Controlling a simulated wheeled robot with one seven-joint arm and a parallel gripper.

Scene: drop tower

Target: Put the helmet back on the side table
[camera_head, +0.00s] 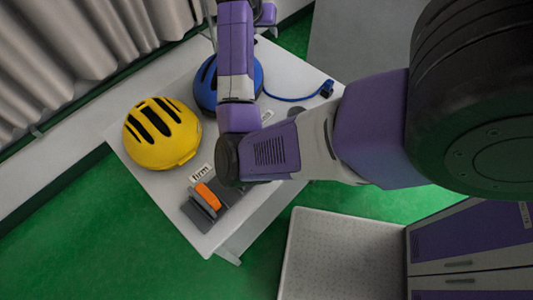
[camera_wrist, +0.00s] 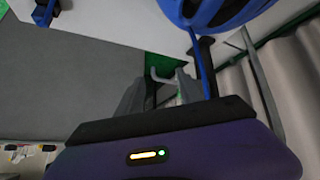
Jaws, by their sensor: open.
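A blue helmet (camera_head: 210,85) sits on the white table (camera_head: 165,195), partly hidden behind my arm. It also shows at the top edge of the wrist view (camera_wrist: 215,12), with a blue strap (camera_wrist: 201,65) running down beside the right finger. I cannot tell whether the strap touches that finger. A yellow helmet (camera_head: 162,134) with black vents sits on the same table, left of the blue one. My gripper (camera_wrist: 160,88) is open, with nothing seen held between its fingers. In the head view, my arm crosses above the table and its end is at the top edge.
A grey device with an orange part (camera_head: 207,196) lies at the table's front corner, beside a "firm" label (camera_head: 200,173). A blue cord (camera_head: 295,97) lies at the right. A pale tray-like surface (camera_head: 340,255) and purple-fronted cabinet (camera_head: 470,245) stand lower right. Curtains (camera_head: 80,50) hang upper left.

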